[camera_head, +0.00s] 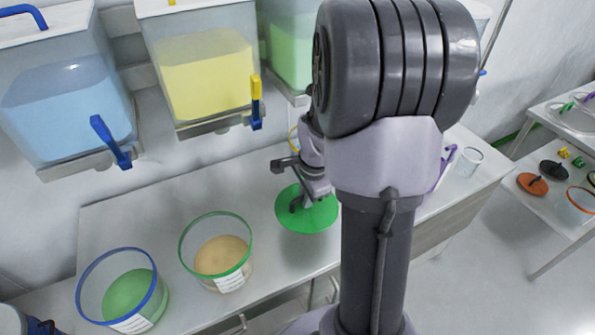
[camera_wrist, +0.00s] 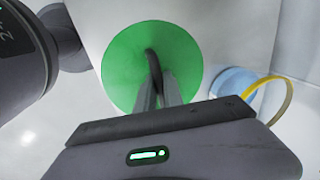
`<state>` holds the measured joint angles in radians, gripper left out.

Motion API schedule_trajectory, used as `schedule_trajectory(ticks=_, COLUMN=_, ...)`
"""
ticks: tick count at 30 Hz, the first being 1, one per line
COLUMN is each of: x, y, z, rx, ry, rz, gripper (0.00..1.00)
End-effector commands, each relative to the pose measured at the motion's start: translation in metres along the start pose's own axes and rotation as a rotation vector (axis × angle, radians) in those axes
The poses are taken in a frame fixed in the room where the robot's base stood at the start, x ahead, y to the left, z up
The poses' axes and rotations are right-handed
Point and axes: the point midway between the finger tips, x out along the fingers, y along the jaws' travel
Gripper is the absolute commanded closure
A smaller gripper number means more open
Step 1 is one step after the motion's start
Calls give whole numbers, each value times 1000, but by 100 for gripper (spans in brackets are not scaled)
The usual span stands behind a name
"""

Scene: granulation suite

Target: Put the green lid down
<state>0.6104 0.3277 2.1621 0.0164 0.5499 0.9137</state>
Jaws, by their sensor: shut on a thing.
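The green lid (camera_head: 316,217) is a flat green disc over the bench, to the right of the green-rimmed tub. My gripper (camera_head: 304,203) is above it and shut on its dark handle. In the wrist view the green lid (camera_wrist: 122,66) shows as a full disc, with the fingers of my gripper (camera_wrist: 156,75) closed around the handle at its middle. I cannot tell whether the lid touches the bench or hangs just above it. My arm hides part of the bench to the right of the lid.
A green-rimmed tub (camera_head: 190,246) with tan contents and a blue-rimmed tub (camera_head: 88,279) with green contents stand on the bench (camera_head: 160,207). Blue and yellow hoppers (camera_head: 62,100) (camera_head: 205,70) hang above. A clear cup (camera_head: 468,162) stands right. A side table (camera_head: 560,217) holds several lids.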

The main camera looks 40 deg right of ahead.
Motion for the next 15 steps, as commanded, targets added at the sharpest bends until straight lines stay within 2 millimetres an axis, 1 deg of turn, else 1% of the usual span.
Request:
schedule_trajectory(ticks=2, x=3, y=1, z=-1, rx=10, ry=2, rz=0, gripper=100)
schedule_trajectory(ticks=4, x=14, y=4, z=-2, rx=12, ry=2, rz=1, gripper=100)
schedule_trajectory(ticks=9, x=55, y=12, z=-1, rx=11, ry=2, rz=2, gripper=100)
schedule_trajectory(ticks=11, x=65, y=14, z=-1, rx=12, ry=1, rz=2, gripper=100)
schedule_trajectory(ticks=15, x=95, y=20, z=-1, rx=10, ry=1, rz=2, gripper=100)
